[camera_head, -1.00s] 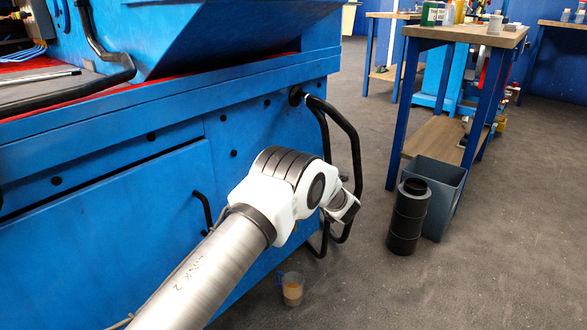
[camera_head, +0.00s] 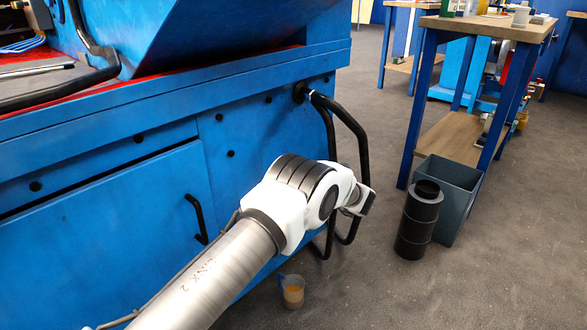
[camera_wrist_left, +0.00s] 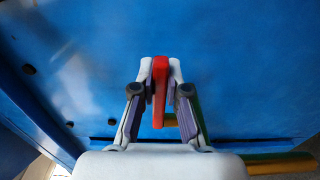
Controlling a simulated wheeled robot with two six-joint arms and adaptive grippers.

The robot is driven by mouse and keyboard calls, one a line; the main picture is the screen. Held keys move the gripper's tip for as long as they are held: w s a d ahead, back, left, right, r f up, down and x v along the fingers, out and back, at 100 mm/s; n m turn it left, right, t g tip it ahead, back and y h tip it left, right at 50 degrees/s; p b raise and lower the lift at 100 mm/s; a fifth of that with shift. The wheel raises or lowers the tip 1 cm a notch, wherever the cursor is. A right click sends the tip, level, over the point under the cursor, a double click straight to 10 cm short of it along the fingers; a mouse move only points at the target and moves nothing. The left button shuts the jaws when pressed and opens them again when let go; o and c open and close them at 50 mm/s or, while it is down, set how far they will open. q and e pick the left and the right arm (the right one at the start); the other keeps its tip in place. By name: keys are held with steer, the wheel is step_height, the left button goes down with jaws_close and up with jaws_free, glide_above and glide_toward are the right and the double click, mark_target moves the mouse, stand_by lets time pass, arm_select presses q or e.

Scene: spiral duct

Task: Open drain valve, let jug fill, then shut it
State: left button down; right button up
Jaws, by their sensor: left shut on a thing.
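A red valve handle (camera_wrist_left: 160,90) stands upright between the fingers of my left gripper (camera_wrist_left: 160,78) in the left wrist view. The fingers are shut on it from both sides. In the head view my left wrist hides the gripper and the valve beside the blue machine. A clear jug (camera_head: 292,291) stands on the floor below my left arm, with amber liquid in it. I cannot make out a stream or the exact level. My right gripper is in neither view.
The blue machine (camera_head: 110,215) fills the left side, with a black tube rail (camera_head: 360,145) at its corner. A black cylinder (camera_head: 418,220) and a grey bin (camera_head: 458,195) stand right of it. A yellow pipe (camera_wrist_left: 280,165) shows low in the wrist view.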

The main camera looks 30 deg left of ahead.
arm_select(q)
steer(key=c, duration=1.2)
jaws_free()
steer(key=shift+o, duration=0.2)
steer(key=s+d, duration=0.2)
steer(key=d, duration=0.9)
steer(key=shift+s+d, duration=0.2)
steer(key=shift+d, duration=0.15)
